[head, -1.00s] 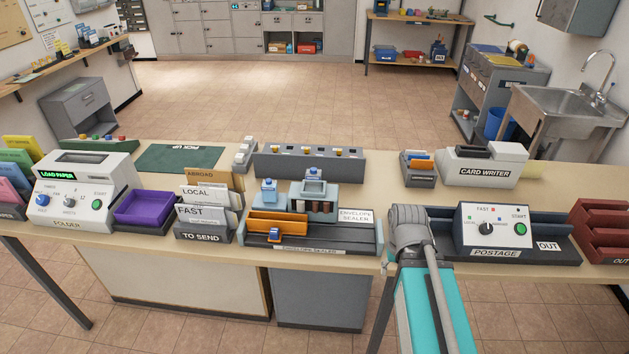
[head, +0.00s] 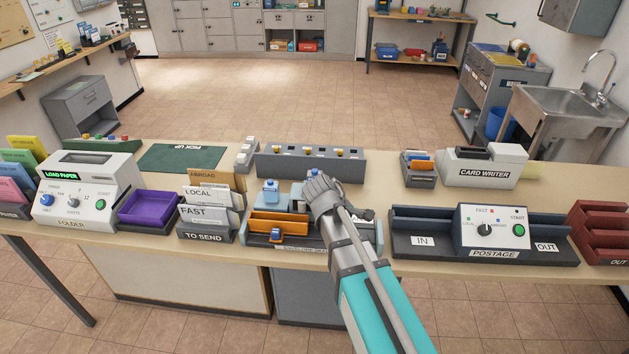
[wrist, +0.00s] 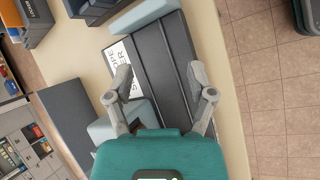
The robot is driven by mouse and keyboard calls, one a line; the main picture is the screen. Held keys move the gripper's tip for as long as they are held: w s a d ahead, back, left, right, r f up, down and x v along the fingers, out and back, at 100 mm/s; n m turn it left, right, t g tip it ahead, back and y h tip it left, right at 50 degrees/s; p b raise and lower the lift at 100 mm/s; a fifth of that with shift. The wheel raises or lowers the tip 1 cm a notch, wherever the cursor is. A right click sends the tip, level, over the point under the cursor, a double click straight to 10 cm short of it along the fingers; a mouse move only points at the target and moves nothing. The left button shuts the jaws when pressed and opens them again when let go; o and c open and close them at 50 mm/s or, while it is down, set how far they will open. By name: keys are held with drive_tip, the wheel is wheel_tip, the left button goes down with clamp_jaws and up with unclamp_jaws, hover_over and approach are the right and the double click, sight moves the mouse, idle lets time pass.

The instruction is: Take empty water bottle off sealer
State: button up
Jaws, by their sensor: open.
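The envelope sealer (head: 262,238) stands on the near part of the counter, with an orange tray (head: 278,224) at its left. A second blue-topped bottle (head: 313,174) shows just behind my gripper, mostly hidden; I cannot tell which one is empty. My gripper (head: 322,192) is over the sealer's right half and hides much of it. In the wrist view, my gripper (wrist: 161,80) is open and empty above the sealer's dark bed (wrist: 160,65). No bottle shows between the fingers.
A grey switch box (head: 285,163) stands behind the sealer. The TO SEND rack (head: 205,232) and purple tray (head: 148,208) are to the left. The POSTAGE machine (head: 490,235) is to the right.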

drive_tip(key=w+a+r+n+t+h, duration=0.1)
drive_tip(key=a+r+n, duration=0.3)
drive_tip(key=a, duration=0.4)
drive_tip(key=w+a+r+n+t+h+p, duration=0.1)
drive_tip(key=w+a+r+n+t, duration=0.1)
drive_tip(key=a, duration=0.6)
drive_tip(key=w+a+r+n+t+h, duration=0.2)
drive_tip(key=a+r+n+t, duration=0.2)
drive_tip(key=a+n, duration=0.3)
drive_tip(key=shift+w+a+r+n+p, duration=0.35)
drive_tip(key=shift+a+r+n, duration=0.05)
drive_tip(key=shift+r, duration=0.45)
drive_tip(key=shift+d, duration=0.1)
drive_tip(key=b, duration=0.3)
approach(312, 171)
drive_tip(key=x, duration=0.4)
drive_tip(key=shift+w, duration=0.25)
drive_tip(key=shift+s+b+x, duration=0.25)
drive_tip(key=shift+b+x, duration=0.35)
drive_tip(key=shift+x, duration=2)
drive_tip(key=shift+d, duration=0.15)
